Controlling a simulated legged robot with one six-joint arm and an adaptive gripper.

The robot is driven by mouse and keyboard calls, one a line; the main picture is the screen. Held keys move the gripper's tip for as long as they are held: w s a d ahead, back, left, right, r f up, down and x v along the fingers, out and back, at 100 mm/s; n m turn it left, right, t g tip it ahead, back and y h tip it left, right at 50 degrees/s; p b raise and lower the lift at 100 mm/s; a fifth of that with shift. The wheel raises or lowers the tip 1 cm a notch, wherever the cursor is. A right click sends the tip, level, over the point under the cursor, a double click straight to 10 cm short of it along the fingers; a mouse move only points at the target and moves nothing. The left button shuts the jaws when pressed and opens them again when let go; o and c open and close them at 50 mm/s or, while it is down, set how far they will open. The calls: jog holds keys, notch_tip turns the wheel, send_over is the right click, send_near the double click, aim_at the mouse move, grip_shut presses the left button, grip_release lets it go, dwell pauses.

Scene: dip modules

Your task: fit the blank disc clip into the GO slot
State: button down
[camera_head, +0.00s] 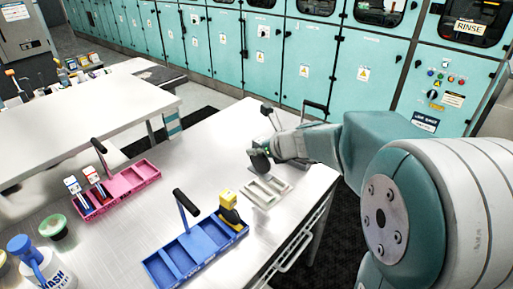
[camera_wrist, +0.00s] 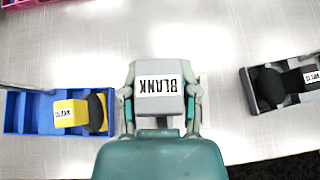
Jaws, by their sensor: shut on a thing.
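My gripper (camera_wrist: 162,96) is shut on a grey block labelled BLANK (camera_wrist: 160,78), the top of the blank disc clip, seen between the fingers in the wrist view. In the head view my gripper (camera_head: 272,149) holds the clip, and its dark round disc (camera_head: 260,161) hangs upright above the table. A pale slotted tray (camera_head: 266,192) lies on the table just below and in front of the disc. The disc appears apart from the tray. No GO label is readable, so I cannot tell which slot it is. The tray is mostly hidden in the wrist view.
A blue caddy (camera_head: 160,268) with a yellow BLANK clip (camera_wrist: 70,113) stands left of my gripper. A dark grey caddy (camera_wrist: 254,94) with a clip is at right. A pink caddy (camera_head: 136,178) and a wash bottle (camera_head: 36,268) stand farther left. Open table lies between.

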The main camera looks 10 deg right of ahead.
aim_at(259, 171)
jog(key=shift+f, duration=2.75)
jog(key=shift+f, duration=1.3)
jog(key=shift+c, duration=1.3)
grip_release()
jog(key=shift+s, duration=0.1)
jog(key=v, duration=1.2)
